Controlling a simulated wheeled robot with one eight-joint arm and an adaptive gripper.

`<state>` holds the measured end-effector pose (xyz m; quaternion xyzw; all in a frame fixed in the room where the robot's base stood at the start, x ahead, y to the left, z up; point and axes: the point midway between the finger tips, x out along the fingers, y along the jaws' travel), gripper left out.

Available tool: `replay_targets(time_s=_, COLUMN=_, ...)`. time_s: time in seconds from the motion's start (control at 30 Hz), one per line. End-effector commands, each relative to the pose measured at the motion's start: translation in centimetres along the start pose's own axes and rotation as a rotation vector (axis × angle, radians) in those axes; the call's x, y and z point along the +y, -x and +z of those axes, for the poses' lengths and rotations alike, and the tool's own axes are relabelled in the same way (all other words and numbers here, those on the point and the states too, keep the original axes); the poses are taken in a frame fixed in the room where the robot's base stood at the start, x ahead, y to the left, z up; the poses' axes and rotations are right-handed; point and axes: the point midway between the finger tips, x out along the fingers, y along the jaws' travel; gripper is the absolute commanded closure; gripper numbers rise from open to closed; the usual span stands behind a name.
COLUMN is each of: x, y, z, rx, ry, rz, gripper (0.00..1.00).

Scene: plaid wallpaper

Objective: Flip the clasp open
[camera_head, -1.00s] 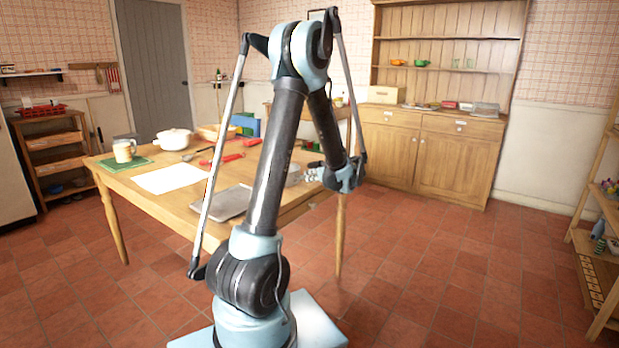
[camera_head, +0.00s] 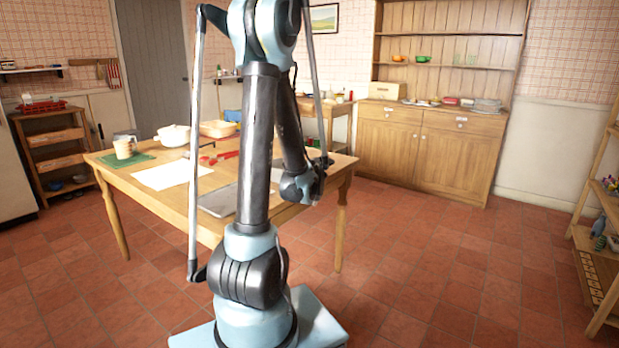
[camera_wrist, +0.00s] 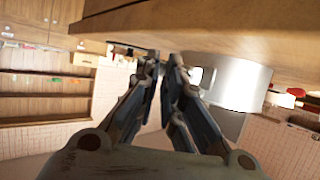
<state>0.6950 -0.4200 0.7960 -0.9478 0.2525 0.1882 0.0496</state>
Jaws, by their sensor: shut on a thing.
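In the wrist view, turned on its side or over, a pale metal canister (camera_wrist: 238,84) stands against the wooden table top (camera_wrist: 200,22). My gripper (camera_wrist: 163,62) is beside it, its two dark fingers nearly together. A small bright fitting (camera_wrist: 196,76) shows on the canister's side, right of the fingers. My gripper is shut on a small part that seems to be the clasp; the fingers mostly hide it, and I cannot tell its angle. In the head view my arm hides the canister and fingertips.
The wooden table (camera_head: 150,205) also holds a mug (camera_head: 124,148) on a green mat, a white sheet (camera_head: 170,174), a grey tray (camera_head: 218,203), a white pot (camera_head: 172,135) and red-handled tools. A hutch (camera_head: 430,150) stands behind.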

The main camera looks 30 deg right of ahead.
Motion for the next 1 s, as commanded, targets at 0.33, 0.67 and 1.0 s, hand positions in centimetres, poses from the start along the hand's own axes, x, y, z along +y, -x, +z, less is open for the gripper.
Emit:
replay_targets(time_s=0.33, x=-0.44, y=0.42, z=0.21, rx=-0.001, ry=-0.030, rz=0.076, gripper=1.00)
replay_targets(time_s=0.67, x=-0.51, y=0.50, z=0.25, rx=-0.001, ry=-0.040, rz=0.099, gripper=1.00)
replay_targets(time_s=1.0, x=-0.51, y=0.52, z=0.27, rx=-0.002, ry=-0.043, rz=0.103, gripper=1.00)
